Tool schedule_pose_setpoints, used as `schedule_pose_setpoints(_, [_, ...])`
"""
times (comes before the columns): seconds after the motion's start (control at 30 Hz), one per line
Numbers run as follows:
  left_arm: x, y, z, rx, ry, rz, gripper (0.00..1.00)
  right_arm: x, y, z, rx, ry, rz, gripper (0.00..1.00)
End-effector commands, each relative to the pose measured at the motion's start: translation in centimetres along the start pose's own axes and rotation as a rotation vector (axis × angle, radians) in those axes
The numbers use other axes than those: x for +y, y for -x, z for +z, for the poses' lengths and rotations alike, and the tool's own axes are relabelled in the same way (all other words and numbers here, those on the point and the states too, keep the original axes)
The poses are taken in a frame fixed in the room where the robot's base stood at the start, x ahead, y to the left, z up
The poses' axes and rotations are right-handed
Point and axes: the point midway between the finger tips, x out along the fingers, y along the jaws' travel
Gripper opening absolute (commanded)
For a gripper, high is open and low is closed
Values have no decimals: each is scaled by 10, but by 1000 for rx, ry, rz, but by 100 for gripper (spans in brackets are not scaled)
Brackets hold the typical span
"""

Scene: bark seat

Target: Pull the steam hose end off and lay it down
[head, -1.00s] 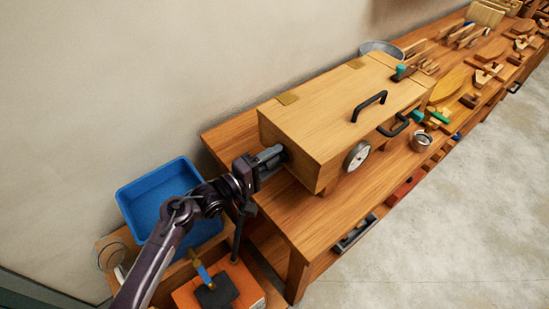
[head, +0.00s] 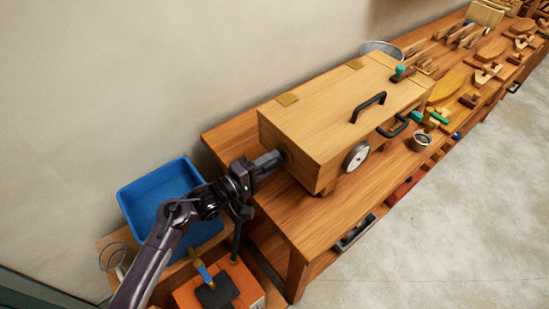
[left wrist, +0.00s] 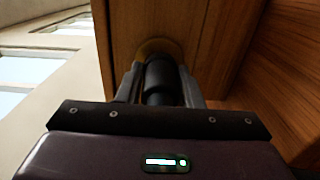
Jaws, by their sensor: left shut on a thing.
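My left gripper (head: 270,161) is at the box's left end face. In the left wrist view its two grey fingers (left wrist: 160,88) are shut on the black cylindrical steam hose end (left wrist: 160,72), one finger on each side. The hose end points at a brass-coloured round port (left wrist: 156,46) in the wood. I cannot tell if it is still seated there. The dark hose (head: 238,236) hangs below my wrist. My right gripper is out of view.
A blue bin (head: 160,195) stands left of the bench. An orange unit (head: 222,290) with a blue-and-brass valve lever sits below my arm. Bare bench top (head: 310,215) shows in front of the box. A metal cup and wooden tools lie to the right.

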Motion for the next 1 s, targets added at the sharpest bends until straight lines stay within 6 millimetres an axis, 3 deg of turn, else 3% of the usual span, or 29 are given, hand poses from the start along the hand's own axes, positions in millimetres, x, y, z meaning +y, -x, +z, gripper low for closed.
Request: schedule_pose_setpoints(1.0, [2,41,0,1,-1,2,0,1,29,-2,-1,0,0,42])
